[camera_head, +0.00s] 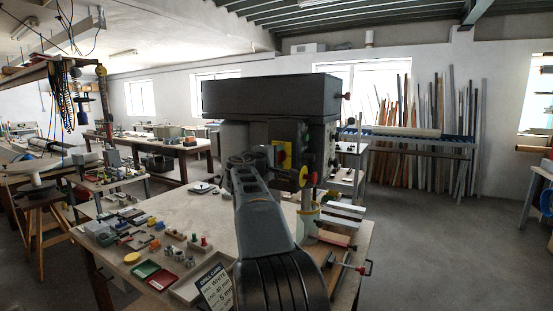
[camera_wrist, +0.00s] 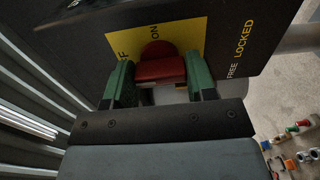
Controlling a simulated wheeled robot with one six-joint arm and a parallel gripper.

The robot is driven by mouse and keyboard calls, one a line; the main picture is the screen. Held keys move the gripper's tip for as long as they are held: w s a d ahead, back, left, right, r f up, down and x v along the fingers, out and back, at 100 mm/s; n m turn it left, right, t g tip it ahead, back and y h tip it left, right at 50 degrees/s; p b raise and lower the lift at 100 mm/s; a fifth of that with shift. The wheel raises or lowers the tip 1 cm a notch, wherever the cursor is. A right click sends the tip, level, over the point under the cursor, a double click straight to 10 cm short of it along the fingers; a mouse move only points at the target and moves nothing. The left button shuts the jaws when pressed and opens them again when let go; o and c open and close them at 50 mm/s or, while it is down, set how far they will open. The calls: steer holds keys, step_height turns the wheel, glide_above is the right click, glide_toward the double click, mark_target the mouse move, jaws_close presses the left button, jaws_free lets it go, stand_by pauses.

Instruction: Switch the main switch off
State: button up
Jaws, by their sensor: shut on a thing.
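The main switch is a red knob (camera_wrist: 158,52) on a yellow plate (camera_wrist: 192,36) fixed to a dark panel. The plate reads ON just above the knob. In the head view the yellow plate (camera_head: 288,156) shows on the grey machine (camera_head: 270,97), beside the end of my arm. My fingertips are hard to make out there.
The panel also reads FREE and LOCKED (camera_wrist: 240,50) right of the plate. The bench (camera_head: 160,208) holds small parts, a green tray (camera_head: 146,269) and a red tray (camera_head: 161,280). Open floor lies at right.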

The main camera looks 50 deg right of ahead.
steer(key=o, duration=0.9)
steer(key=shift+o, duration=0.2)
steer(key=b+v, duration=0.5)
steer(key=v, duration=0.9)
steer(key=shift+d, duration=0.1)
